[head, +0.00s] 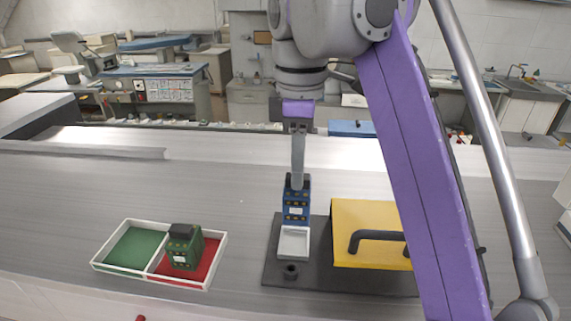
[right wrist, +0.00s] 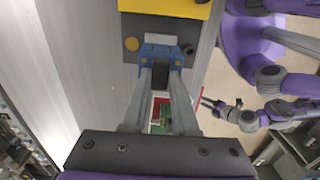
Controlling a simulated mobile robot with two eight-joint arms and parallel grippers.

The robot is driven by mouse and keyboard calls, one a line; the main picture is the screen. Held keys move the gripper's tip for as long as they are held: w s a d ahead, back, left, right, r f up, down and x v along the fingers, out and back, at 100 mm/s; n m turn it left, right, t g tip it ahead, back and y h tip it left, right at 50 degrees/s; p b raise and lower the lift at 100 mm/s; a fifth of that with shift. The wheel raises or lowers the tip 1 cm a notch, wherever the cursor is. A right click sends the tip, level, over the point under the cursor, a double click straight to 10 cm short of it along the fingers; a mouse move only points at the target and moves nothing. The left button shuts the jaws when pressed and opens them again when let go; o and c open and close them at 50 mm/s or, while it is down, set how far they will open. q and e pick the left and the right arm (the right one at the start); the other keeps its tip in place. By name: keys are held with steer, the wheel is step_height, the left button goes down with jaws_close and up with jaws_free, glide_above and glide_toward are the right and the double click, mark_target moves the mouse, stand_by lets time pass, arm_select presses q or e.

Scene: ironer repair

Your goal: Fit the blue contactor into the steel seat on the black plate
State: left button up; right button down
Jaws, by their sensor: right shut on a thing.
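The blue contactor (head: 297,207) is upright in my right gripper (head: 297,182), which is shut on its dark top. In the right wrist view the contactor (right wrist: 160,50) shows between the two finger ends. The light grey steel seat (head: 293,243) is on the black plate (head: 315,278). The contactor's lower end meets the seat's upper edge in the head view; I cannot tell whether it is inside or just above or behind.
A yellow box (head: 362,215) with a black handle stands on the plate right of the seat. A dark round peg (head: 290,271) is in front. A white-rimmed tray (head: 125,268) with green and red compartments stands left, a green contactor (head: 184,249) in the red one. Bench between is clear.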

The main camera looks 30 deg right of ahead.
mark_target(296, 197)
steer(key=shift+w+a, duration=0.1)
steer(key=shift+a, duration=0.15)
arm_select(q)
steer(key=shift+w+a, duration=0.1)
steer(key=shift+a, duration=0.15)
steer(key=shift+d, duration=0.15)
arm_select(e)
steer(key=shift+d, duration=0.2)
steer(key=shift+f, duration=0.1)
steer(key=shift+f, duration=0.4)
steer(key=shift+f+b, duration=1.5)
steer(key=shift+f, duration=0.95)
arm_select(q)
steer(key=shift+g, duration=0.3)
steer(key=s+f, duration=0.1)
steer(key=f, duration=0.2)
steer(key=s+f, duration=0.1)
steer(key=shift+s+f, duration=0.2)
steer(key=shift+s, duration=0.15)
steer(key=shift+w, duration=0.1)
arm_select(e)
steer(key=shift+f, duration=0.15)
